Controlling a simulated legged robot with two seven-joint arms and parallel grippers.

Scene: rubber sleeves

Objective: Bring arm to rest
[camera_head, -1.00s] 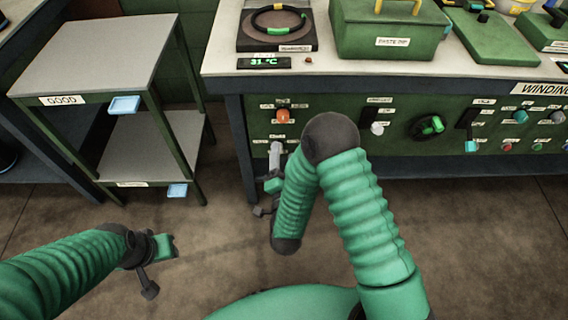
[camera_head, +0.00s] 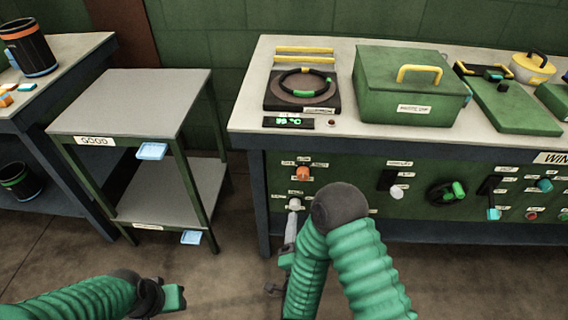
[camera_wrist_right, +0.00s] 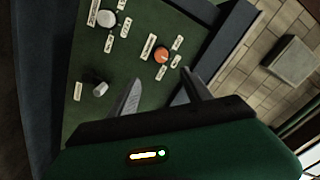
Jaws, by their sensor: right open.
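My right arm bends in the middle of the head view, in green ribbed sleeves with a dark elbow. Its gripper (camera_head: 291,230) is low in front of the bench's green panel (camera_head: 350,182). In the right wrist view the gripper (camera_wrist_right: 160,78) has its two grey fingers apart with nothing between them. An orange knob (camera_wrist_right: 161,55) and a grey knob (camera_wrist_right: 99,88) lie beyond the fingertips. I cannot tell the exact gap to the panel. My left gripper (camera_head: 172,298) is at the lower left over the floor; its fingers are not clear.
The bench carries a round ring fixture (camera_head: 303,88), a green box (camera_head: 408,85) and a temperature display (camera_head: 288,122). A two-shelf stand (camera_head: 135,100) marked GOOD is to the left. A dark cup (camera_head: 30,48) stands on the far left table. Floor (camera_head: 225,265) shows between stand and bench.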

